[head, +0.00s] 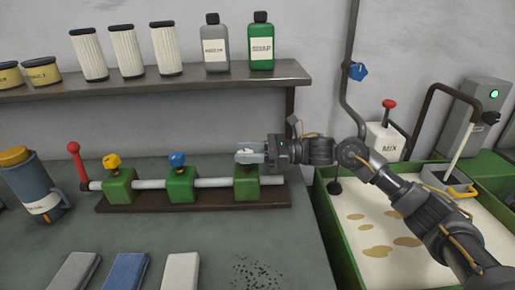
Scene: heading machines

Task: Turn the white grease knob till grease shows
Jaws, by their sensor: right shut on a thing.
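A row of green valve blocks sits along a pale pipe on a dark base on the bench. The left block carries a yellow knob (112,161) and the middle one a blue knob (177,159). My right gripper (246,155) reaches in from the right, level, at the top of the right green block (246,188). It is shut on the white grease knob, which its fingers largely hide. I cannot make out any grease at this block. My left gripper is out of view.
A red-topped lever (74,160) stands at the pipe's left end, beside a blue-grey jug (32,188). Several bars lie at the front, with dark specks (258,273) to their right. A shelf (150,84) with filters and bottles hangs above. A green-rimmed tank (327,232) stands right.

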